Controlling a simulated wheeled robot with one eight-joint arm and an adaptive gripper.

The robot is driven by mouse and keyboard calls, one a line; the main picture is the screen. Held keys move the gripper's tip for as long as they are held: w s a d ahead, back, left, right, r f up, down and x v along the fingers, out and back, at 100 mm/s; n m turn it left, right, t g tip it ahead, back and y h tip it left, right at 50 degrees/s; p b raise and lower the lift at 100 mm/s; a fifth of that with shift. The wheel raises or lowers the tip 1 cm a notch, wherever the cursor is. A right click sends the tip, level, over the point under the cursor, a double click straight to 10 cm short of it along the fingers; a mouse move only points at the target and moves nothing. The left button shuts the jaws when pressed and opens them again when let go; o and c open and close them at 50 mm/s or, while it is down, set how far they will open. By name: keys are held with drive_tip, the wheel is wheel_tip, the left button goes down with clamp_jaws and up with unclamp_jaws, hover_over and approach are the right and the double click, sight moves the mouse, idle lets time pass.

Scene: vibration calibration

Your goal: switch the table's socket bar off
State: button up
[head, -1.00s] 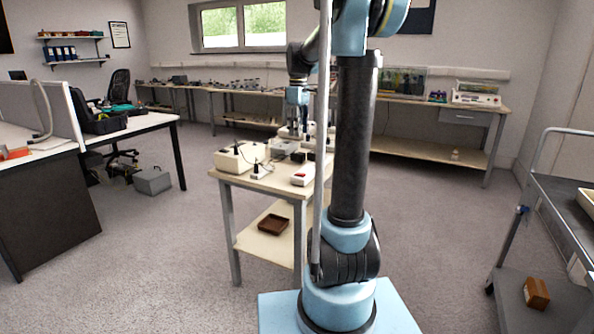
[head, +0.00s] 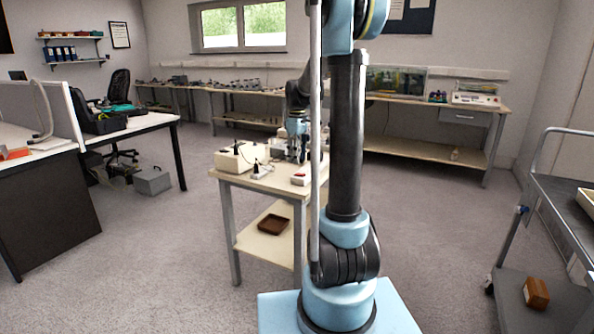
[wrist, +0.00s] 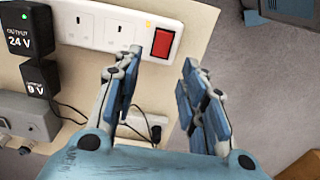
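The white socket bar (wrist: 115,28) lies on the small table, at the top of the wrist view. Its red rocker switch (wrist: 162,43) is at the right end, near the table edge; whether it is lit or which way it is tipped I cannot tell. Two black adapters, one marked 24 V (wrist: 28,33) and one marked 9 V (wrist: 40,78), are at the left. My gripper (wrist: 162,68) is open and empty, its fingertips apart just below the switch in the picture. In the head view my gripper (head: 297,154) is over the table, and the red-switched end (head: 300,179) shows at the near edge.
The small table (head: 231,183) also carries a beige box (head: 237,157) and a white block with a black plug (head: 256,170). A brown tray (head: 274,224) is on its lower shelf. A cart (head: 560,200) stands at the right. Cables (wrist: 128,122) lie below the bar.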

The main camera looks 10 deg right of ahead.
sight(297, 173)
drive_tip(key=shift+f, duration=2.95)
drive_tip(key=shift+c, duration=0.5)
clamp_jaws()
